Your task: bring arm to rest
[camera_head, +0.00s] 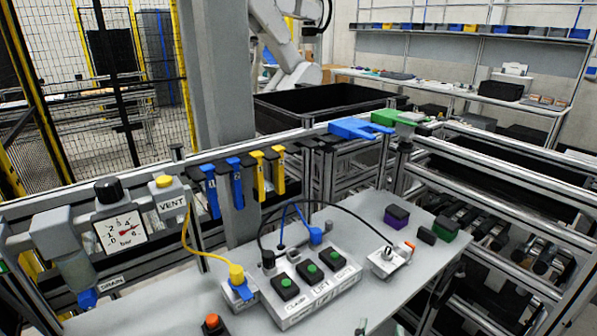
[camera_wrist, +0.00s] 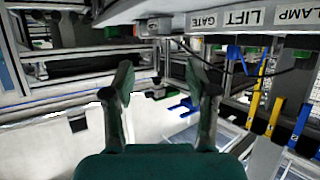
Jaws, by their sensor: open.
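My gripper (camera_wrist: 163,82) is open in the wrist view, its two dark fingers spread apart with nothing between them. Pale floor and parts of the metal frame show beyond the fingertips. In the wrist view the control box (camera_wrist: 228,18) with the LIFT and GATE labels hangs across the top edge, apart from the fingers. In the head view I cannot make out my gripper clearly.
In the head view the control box (camera_head: 310,287) with green buttons stands on a grey table (camera_head: 345,218). Cables loop above it. Rails run behind.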

